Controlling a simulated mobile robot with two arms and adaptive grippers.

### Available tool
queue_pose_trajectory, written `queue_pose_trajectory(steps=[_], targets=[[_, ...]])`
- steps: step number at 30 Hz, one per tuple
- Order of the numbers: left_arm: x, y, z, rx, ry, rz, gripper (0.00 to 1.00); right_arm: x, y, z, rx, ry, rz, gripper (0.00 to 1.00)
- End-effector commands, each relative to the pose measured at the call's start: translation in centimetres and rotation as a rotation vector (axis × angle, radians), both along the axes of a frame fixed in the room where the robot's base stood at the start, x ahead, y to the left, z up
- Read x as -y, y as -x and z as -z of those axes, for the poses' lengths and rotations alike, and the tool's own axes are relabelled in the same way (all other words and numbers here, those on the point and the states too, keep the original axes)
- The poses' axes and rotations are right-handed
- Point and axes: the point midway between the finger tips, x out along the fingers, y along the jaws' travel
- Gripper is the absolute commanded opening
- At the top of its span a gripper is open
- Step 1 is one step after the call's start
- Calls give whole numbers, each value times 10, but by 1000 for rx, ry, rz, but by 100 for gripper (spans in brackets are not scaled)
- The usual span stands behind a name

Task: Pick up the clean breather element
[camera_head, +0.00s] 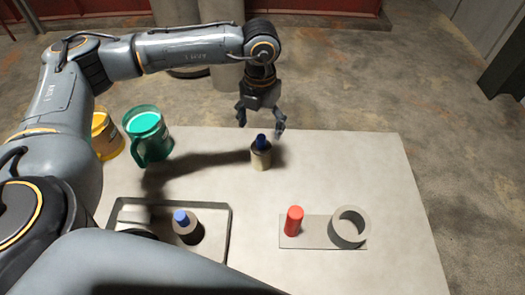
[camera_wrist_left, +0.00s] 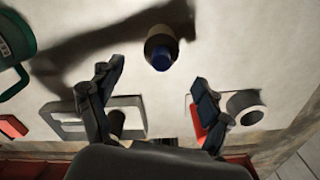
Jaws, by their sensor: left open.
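A beige cylindrical element with a dark blue top (camera_head: 261,157) stands upright on the table. A second, similar piece with a blue knob (camera_head: 187,228) is in the shallow tray (camera_head: 229,222); I cannot tell by label which one is the clean breather element. My left gripper (camera_head: 260,128) is open and empty, above and just beyond the standing element, apart from it. In the left wrist view the standing element (camera_wrist_left: 160,45) shows ahead of the open fingers (camera_wrist_left: 156,76), with its blue top towards them. My right gripper is not in view.
A green mug-like container (camera_head: 147,135) and a yellow one (camera_head: 106,137) stand at the table's left. A flat plate (camera_head: 317,243) carries a red cylinder (camera_head: 293,221) and a grey ring (camera_head: 350,227). The table's right back area is clear.

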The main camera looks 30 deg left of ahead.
Motion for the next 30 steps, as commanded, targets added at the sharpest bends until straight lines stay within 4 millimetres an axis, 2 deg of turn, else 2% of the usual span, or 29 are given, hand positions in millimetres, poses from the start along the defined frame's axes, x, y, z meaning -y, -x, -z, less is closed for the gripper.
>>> queue_pose_trajectory(steps=[6,11,14,18,21,24,30], targets=[[1,0,36,-2,2,0,78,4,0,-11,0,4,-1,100],[1,0,46,0,3,1,78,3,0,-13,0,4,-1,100],[1,0,54,-3,2,0,78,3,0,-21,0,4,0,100],[3,0,76,-4,1,2,78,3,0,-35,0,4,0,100],[2,0,90,-2,2,0,78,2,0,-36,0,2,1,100],[2,-1,97,-1,2,0,78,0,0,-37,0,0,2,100],[2,-1,98,0,3,0,78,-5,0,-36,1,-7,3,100]])
